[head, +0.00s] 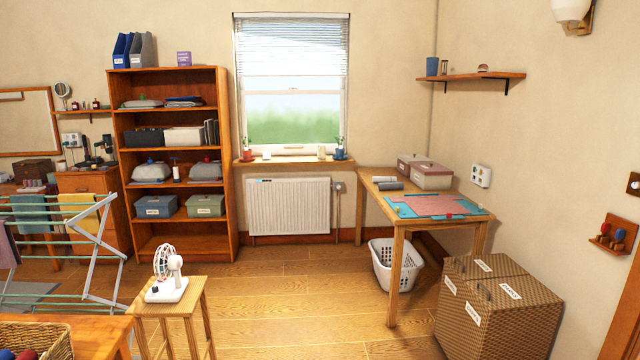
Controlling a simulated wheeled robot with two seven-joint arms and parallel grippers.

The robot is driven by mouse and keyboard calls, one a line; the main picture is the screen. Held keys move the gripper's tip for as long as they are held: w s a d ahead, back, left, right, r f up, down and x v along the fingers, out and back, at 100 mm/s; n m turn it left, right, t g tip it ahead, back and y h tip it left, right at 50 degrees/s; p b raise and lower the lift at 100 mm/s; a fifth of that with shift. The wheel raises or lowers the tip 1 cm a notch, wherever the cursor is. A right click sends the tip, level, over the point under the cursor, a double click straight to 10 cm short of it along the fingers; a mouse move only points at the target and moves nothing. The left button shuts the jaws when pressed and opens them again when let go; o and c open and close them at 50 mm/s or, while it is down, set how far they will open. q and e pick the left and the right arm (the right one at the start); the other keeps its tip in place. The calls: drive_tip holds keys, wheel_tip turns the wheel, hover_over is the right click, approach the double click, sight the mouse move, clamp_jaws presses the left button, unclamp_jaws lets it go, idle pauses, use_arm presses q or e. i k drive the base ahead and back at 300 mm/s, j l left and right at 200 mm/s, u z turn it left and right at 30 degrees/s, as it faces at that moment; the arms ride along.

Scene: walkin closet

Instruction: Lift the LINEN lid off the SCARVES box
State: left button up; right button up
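I cannot read any label as LINEN or SCARVES from here. Labelled candidates are a blue-grey lidded box (156,206) and a grey-green lidded box (205,205) on a low shelf of the bookcase. Two more lidded boxes stand on the wooden table: a brownish-pink one at the back (412,165) and a paler one with a pink lid and a white label (432,177). A brown woven hamper (500,325) at the lower right has white labels on its top and side. Neither of my grippers is in view.
The wooden table (372,188) carries a blue mat with pink cloth. A white laundry basket (393,270) sits beneath it. A stool with a fan (168,280), a drying rack (60,240) and a wicker basket (40,340) crowd the left. The middle floor is clear.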

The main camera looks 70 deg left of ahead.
sight(414, 157)
drive_tip(key=u, duration=1.85)
